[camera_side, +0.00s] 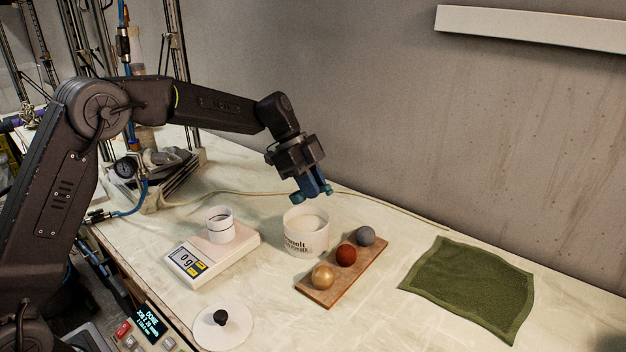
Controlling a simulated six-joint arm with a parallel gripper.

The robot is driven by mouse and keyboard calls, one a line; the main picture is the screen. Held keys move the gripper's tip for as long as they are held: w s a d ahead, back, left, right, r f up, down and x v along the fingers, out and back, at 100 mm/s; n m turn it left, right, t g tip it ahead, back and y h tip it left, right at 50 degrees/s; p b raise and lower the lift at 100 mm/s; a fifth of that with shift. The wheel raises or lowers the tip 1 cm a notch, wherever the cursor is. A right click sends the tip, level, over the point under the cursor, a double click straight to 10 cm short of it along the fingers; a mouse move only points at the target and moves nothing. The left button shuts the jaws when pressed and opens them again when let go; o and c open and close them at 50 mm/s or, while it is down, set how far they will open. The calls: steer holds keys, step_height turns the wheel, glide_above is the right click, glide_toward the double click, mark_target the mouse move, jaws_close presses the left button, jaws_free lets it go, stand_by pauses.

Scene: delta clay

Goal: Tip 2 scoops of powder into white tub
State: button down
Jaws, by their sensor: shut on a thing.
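My gripper (315,189), with blue fingers and teal tips, points down just above the labelled white tub (305,242). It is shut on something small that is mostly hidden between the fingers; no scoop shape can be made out. The labelled tub is open, has dark lettering with the word "powder", and shows pale contents near its rim. A smaller white tub (220,232) with a dark line around it stands upright on the scale (240,248). Its inside cannot be made out. The scale's display reads 0 g.
A wooden board (318,292) with gold, red and grey balls lies right of the labelled tub. A green cloth (470,285) lies farther right. A white disc with a black knob (221,317) lies in front. A cable and gauge stand behind.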

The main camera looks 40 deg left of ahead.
steer(key=shift+f, duration=4.2)
steer(key=shift+s+f, duration=0.15)
steer(key=shift+f, duration=0.4)
steer(key=shift+r, duration=4.5)
steer(key=shift+a, duration=0.1)
steer(key=s+a+r+m+g, duration=0.1)
steer(key=s+a+r+m, duration=0.2)
steer(key=s+a, duration=0.8)
steer(key=shift+s+m+g+y, duration=0.3)
steer(key=shift+s+g+y, duration=0.1)
steer(key=shift+s, duration=1.25)
